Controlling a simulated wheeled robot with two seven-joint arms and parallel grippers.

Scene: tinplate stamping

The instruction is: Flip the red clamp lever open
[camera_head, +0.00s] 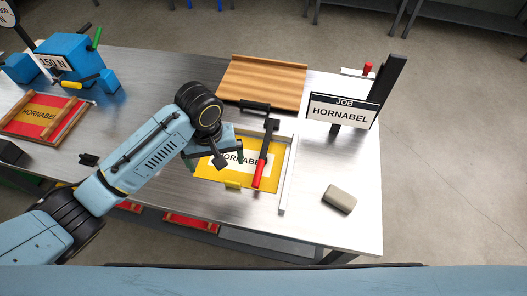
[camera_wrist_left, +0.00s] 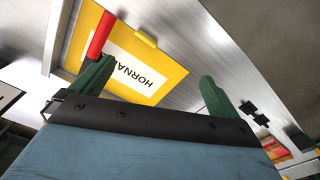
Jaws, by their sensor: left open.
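The red clamp lever (camera_head: 260,172) has a red grip on a dark arm. It lies over the right part of a yellow plate (camera_head: 210,171) with a white HORNABEL label, its red end toward the table's front. My left gripper (camera_head: 214,158) is above the plate, left of the lever. In the left wrist view its green fingers (camera_wrist_left: 155,88) are spread, with nothing held between them. There the red lever (camera_wrist_left: 100,37) shows beyond the left finger, and the plate (camera_wrist_left: 165,75) lies below. The arm hides part of the plate in the head view. My right gripper is not in view.
A white rail (camera_head: 287,175) runs right of the plate. A grey-brown block (camera_head: 339,198) lies farther right. A HORNABEL job sign (camera_head: 340,113) and wooden board (camera_head: 262,83) stand behind. A red plate (camera_head: 40,117) and blue device (camera_head: 75,58) are left. The table's right front is mostly clear.

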